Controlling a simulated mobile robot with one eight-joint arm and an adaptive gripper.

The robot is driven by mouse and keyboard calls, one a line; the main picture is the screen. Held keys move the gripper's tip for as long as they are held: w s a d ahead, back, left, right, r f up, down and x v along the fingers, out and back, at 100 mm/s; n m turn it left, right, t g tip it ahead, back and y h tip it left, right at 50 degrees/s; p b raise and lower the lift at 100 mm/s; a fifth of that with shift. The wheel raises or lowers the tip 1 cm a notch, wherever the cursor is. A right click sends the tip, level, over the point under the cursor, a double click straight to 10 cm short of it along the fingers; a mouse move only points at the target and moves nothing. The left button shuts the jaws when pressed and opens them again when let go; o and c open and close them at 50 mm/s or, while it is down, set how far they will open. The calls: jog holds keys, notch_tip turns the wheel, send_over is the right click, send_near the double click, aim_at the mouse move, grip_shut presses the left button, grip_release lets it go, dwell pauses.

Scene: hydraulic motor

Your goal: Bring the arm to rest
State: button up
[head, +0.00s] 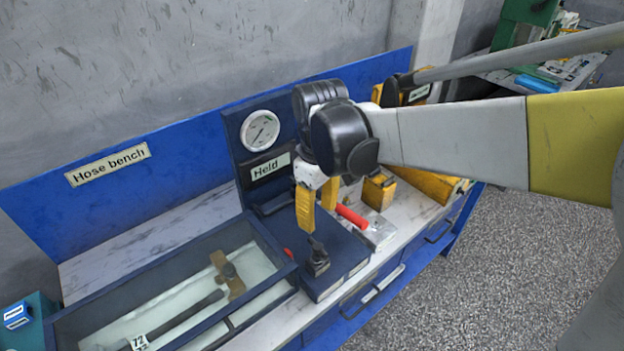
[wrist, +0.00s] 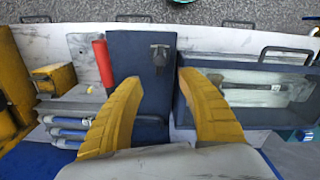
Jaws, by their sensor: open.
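My gripper (head: 318,203) has yellow fingers and hangs above the dark blue test stand on the bench. In the wrist view my gripper (wrist: 160,88) is open, with nothing between its fingers. My arm comes in from the right of the head view, grey with a yellow band. Below the fingers, a small black fitting (head: 317,258) stands on the blue stand's top (head: 335,245); it also shows in the wrist view (wrist: 160,56). The fingers are apart from it.
A water-filled tank (head: 262,240) with a hose inside lies left of the stand. A gauge (head: 260,131) and a "Held" label (head: 270,166) are on the upright panel. A red handle (head: 351,216) and yellow blocks (head: 378,192) stand to the right. Floor at right is clear.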

jog(key=s+d+r+m+t+b, duration=0.2)
jog(key=s+d+m+t, duration=0.5)
jog(key=s+d+m, duration=0.2)
jog(key=s+d, duration=0.2)
jog(key=d, duration=0.2)
jog(key=shift+d, duration=0.15)
